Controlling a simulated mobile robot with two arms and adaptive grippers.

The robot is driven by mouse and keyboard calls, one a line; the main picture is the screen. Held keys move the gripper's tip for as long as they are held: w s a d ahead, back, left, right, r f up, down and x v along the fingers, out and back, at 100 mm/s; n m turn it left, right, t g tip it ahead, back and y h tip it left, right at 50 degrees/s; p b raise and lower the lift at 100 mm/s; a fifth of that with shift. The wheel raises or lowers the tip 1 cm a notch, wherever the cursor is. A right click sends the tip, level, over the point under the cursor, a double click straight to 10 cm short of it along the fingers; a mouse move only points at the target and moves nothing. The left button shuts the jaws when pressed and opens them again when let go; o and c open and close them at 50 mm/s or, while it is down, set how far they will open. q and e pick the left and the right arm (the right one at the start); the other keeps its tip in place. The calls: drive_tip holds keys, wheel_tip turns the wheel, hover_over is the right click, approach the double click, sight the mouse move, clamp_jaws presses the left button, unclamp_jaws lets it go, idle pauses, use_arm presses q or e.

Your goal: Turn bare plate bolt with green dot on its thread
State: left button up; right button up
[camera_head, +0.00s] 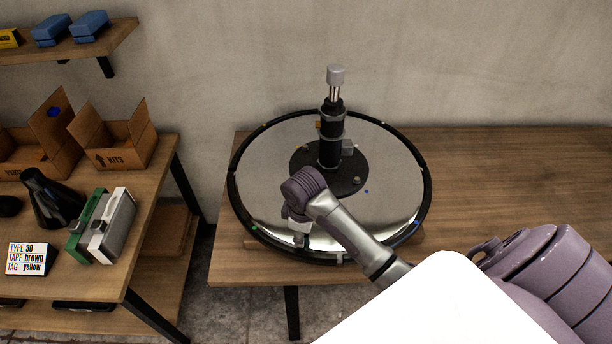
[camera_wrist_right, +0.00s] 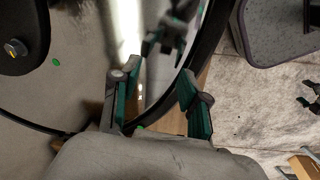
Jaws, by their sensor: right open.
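The round mirror-like chair base plate (camera_head: 390,175) lies on the table with a black rim. A black flange (camera_head: 315,165) with small bolts sits at its middle; one yellowish bolt (camera_head: 357,181) shows right of my arm. In the right wrist view a bolt (camera_wrist_right: 15,48) sits on the flange, with a green dot (camera_wrist_right: 56,62) on the plate beside it. No green dot on a bolt thread can be made out. My right gripper (camera_head: 302,240) is over the plate's near edge, open and empty; its spread fingers (camera_wrist_right: 158,100) show in the wrist view. My left gripper is out of view.
A black column with a grey cap (camera_head: 335,75) rises from the flange. The table (camera_head: 500,170) is clear to the right. On the left table stand open cardboard boxes (camera_head: 115,150), a black cone-shaped object (camera_head: 50,200), green and grey cases (camera_head: 105,225) and a text sign (camera_head: 28,259).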

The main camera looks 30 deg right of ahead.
drive_tip(key=w+d+r+n+g, duration=0.2)
drive_tip(key=w+d+r+n, duration=0.1)
drive_tip(key=w+d+r, duration=1.05)
drive_tip(key=shift+y, duration=0.3)
drive_tip(key=f, duration=0.4)
drive_tip(key=w+a+f, duration=0.1)
drive_tip(key=f, duration=0.4)
drive_tip(key=a+f, duration=0.1)
drive_tip(key=f, duration=0.3)
drive_tip(key=shift+w+f, duration=0.2)
drive_tip(key=shift+w, duration=0.2)
drive_tip(key=shift+c, duration=0.4)
clamp_jaws()
